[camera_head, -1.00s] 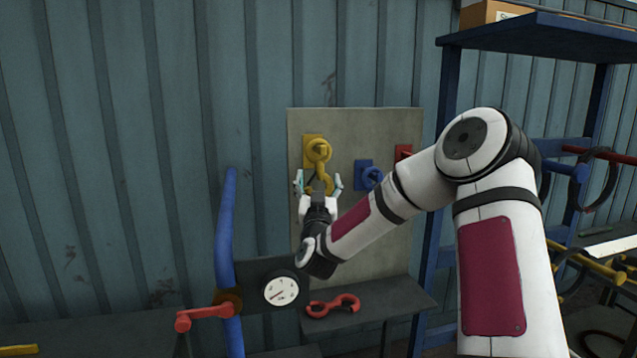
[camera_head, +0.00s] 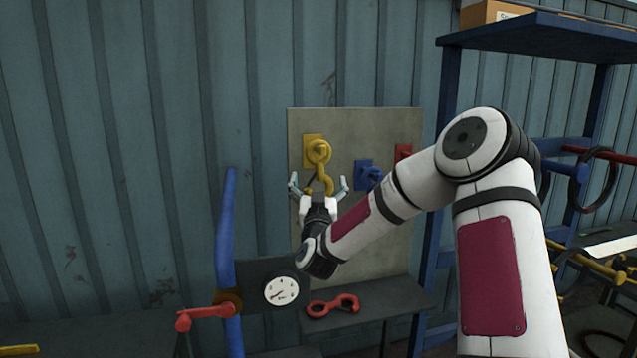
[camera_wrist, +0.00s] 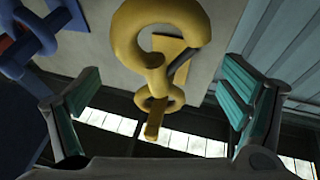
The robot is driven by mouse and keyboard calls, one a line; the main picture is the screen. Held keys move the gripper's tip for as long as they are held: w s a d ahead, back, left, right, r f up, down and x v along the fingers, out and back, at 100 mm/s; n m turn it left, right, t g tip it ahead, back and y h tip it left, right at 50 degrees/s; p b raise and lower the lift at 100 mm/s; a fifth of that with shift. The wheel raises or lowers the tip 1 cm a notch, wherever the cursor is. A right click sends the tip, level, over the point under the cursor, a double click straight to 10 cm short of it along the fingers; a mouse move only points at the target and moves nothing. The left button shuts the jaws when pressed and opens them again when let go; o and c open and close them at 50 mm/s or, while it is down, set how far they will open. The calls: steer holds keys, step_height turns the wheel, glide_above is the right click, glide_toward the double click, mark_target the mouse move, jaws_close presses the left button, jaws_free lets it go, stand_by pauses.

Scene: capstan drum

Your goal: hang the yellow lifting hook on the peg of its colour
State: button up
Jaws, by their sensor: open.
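The yellow lifting hook (camera_head: 325,180) hangs on the yellow peg (camera_head: 316,148) at the upper left of the grey board. In the wrist view the hook (camera_wrist: 160,40) shows between my fingers, its smaller ring around the yellow peg (camera_wrist: 155,120). My gripper (camera_head: 319,186) is just below and in front of the hook. Its teal-padded fingers, also in the wrist view (camera_wrist: 160,100), are spread wide on both sides of the hook and look clear of it.
The blue peg (camera_head: 364,174) with a blue hook and a red peg (camera_head: 403,152) are to the right on the board (camera_head: 380,235). A red hook (camera_head: 333,305) lies on the dark shelf (camera_head: 365,316) below. A blue post, a gauge (camera_head: 281,290) and a red handle stand lower left.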

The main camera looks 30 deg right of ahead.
steer(key=v, duration=1.2)
steer(key=w+a+n+g+y, duration=0.1)
steer(key=a+n+g+y, duration=0.3)
steer(key=a+n+y, duration=0.65)
steer(key=s+a+m+g, duration=0.1)
steer(key=s+a+g, duration=0.1)
steer(key=s, duration=0.8)
steer(key=s+a+f+m+g+b, duration=0.1)
steer(key=s+g, duration=0.3)
steer(key=s, duration=0.6)
steer(key=s+a+m+g+y+b, duration=0.1)
steer(key=s+a+m+g, duration=0.1)
steer(key=s, duration=0.8)
steer(key=shift+a+f+g, duration=0.3)
steer(key=shift+a+g, duration=0.15)
steer(key=shift+g, duration=0.35)
steer(key=shift+d, duration=0.1)
